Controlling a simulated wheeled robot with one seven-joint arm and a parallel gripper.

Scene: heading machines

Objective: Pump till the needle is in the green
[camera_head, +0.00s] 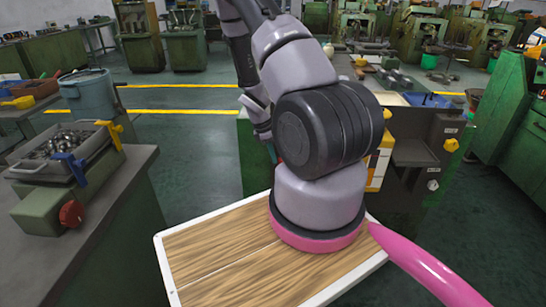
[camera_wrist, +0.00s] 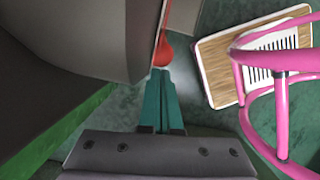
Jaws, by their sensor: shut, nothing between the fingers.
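In the wrist view, my gripper (camera_wrist: 161,75) has its teal fingers together, with nothing held. A red rounded part (camera_wrist: 163,52), possibly the end of a pump handle, is just beyond the fingertips. A thin red edge runs up from it beside a large grey surface. I cannot tell whether the fingers touch the red part. In the head view, my arm hides most of the gripper, beside a dark machine (camera_head: 408,200) with a yellow knob (camera_head: 451,145) and a pale knob (camera_head: 432,185). I cannot make out a gauge, needle or green zone in either view.
A bench (camera_head: 115,190) at the left carries a grey tray (camera_head: 38,172) of metal parts and a red knob (camera_head: 71,213). A blue-grey bucket (camera_head: 90,97) stands behind it. A green machine (camera_head: 515,125) is at the far right. Open floor (camera_head: 185,155) lies left of my arm.

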